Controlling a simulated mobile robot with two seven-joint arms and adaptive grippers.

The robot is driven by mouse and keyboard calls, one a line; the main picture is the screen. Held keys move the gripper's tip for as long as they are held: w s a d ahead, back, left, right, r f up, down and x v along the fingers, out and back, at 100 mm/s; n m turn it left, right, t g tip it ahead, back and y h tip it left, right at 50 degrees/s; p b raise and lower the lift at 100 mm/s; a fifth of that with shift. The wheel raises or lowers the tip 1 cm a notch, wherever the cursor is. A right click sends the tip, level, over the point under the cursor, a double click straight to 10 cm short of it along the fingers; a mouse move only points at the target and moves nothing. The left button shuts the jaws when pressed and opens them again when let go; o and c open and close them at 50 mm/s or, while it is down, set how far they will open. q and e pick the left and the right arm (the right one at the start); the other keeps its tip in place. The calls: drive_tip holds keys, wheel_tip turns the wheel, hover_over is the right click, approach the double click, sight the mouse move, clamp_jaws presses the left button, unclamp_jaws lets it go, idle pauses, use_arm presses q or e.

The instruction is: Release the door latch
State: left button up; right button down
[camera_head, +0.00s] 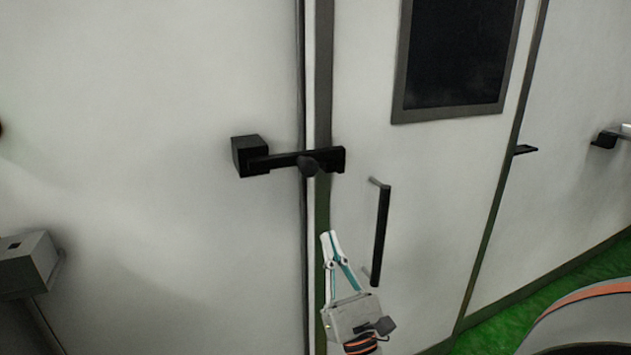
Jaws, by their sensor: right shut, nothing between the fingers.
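The black door latch (285,160) is a horizontal bar with a square block at its left end on the wall. It spans the gap between the wall and the door (440,170), and its right end sits over the door's edge. My left gripper is not in view.
The door has a dark window (458,52) at its upper part. A grey box (27,262) is on the left. Green floor (530,310) shows at the lower right, beside a rounded grey form with an orange stripe.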

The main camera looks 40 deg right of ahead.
sight(303, 169)
use_arm(q)
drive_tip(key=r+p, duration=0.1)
drive_tip(key=p, duration=0.1)
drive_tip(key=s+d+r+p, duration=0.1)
drive_tip(key=p, duration=0.1)
use_arm(e)
drive_tip(key=x, duration=0.4)
drive_tip(key=s+r+x, duration=0.1)
drive_tip(key=x, duration=0.3)
drive_tip(key=s+r+x, duration=0.1)
drive_tip(key=x, duration=0.3)
drive_tip(key=shift+w+a+r, duration=0.2)
drive_tip(key=shift+w+r, duration=0.05)
drive_tip(key=shift+w, duration=0.1)
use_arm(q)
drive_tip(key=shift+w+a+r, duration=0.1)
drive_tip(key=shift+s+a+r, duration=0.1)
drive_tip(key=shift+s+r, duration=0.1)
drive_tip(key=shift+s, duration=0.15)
use_arm(e)
drive_tip(key=shift+d+r+n+y, duration=0.1)
drive_tip(key=shift+r+n+y, duration=0.15)
drive_tip(key=shift+n+y, duration=0.35)
drive_tip(key=shift+d+r+n+y, duration=0.1)
drive_tip(key=shift+r+n+y, duration=0.1)
drive_tip(key=shift+n+y, duration=0.4)
